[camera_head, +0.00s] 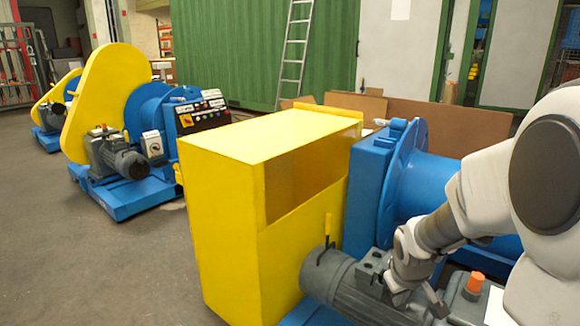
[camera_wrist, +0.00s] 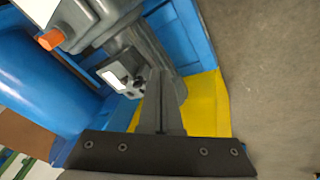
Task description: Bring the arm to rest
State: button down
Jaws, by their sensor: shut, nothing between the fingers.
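My arm reaches in from the right edge of the head view, white and grey, bent down over a grey motor (camera_head: 350,285). My gripper (camera_head: 438,308) is low, just above or beside that motor; whether it touches cannot be told. In the wrist view my gripper (camera_wrist: 157,78) is shut, its two fingers together with nothing between them. Beyond the fingertips the motor shows again (camera_wrist: 165,50), with a small white-faced box (camera_wrist: 115,80) beside it.
A yellow guard box (camera_head: 220,220) and a blue drum (camera_head: 425,180) stand close to my arm. An orange-topped part (camera_head: 474,284) is near my gripper. A second yellow and blue machine (camera_head: 110,100) stands at left. Grey floor (camera_head: 90,260) is clear at front left.

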jog(key=s+a+r+m+t+y, duration=0.1)
jog(key=s+a+r+m, duration=0.1)
jog(key=s+a+r, duration=0.6)
jog(key=s+a+r+m+t+y, duration=0.1)
jog(key=s+a+r, duration=0.1)
jog(key=s+r, duration=0.75)
notch_tip(320, 180, up, 21)
jog(key=s+p, duration=0.2)
jog(key=p, duration=2.1)
jog(key=shift+s+d+g+p, duration=0.2)
jog(key=shift+d+g+p, duration=0.05)
jog(key=shift+g+p, duration=0.05)
jog(key=shift+f, duration=0.1)
